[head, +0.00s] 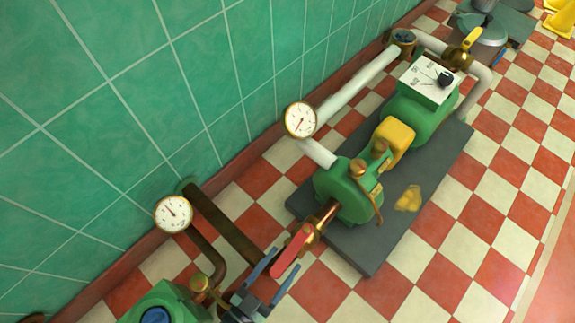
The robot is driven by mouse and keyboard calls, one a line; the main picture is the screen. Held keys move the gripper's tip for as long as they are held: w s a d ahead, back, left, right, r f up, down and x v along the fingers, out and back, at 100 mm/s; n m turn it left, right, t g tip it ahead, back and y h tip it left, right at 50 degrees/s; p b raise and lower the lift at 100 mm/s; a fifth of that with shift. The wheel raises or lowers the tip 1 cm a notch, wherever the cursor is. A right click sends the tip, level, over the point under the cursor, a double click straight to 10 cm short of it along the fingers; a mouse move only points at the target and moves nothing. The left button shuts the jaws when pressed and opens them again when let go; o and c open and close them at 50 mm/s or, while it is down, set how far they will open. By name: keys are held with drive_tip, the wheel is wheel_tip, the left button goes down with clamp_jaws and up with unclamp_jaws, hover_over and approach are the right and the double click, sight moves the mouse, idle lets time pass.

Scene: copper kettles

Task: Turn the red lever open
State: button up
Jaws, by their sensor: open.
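The red lever (292,251) shows at lower centre. It is a flat red handle, slanting from a brass valve body (312,230) down to the left. The valve sits on a copper pipe (328,211) that runs into the green pump. My gripper (284,260) reaches up from the bottom edge, with its two blue-grey fingers spread apart. In this view the lower end of the lever lies between the fingers. I cannot tell whether either finger touches it or how their heights compare.
The green pump (345,190) stands on a dark grey base plate (375,243). A white pipe (360,85) and two gauges (300,119) (174,213) stand near the tiled wall (130,120). Another green machine (165,302) is at bottom left. Checkered floor (480,245) is clear at right.

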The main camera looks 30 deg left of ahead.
drive_tip(key=s+a+p, duration=0.1)
drive_tip(key=s, duration=0.8)
drive_tip(key=shift+s+a, duration=0.3)
drive_tip(key=shift+a, duration=0.1)
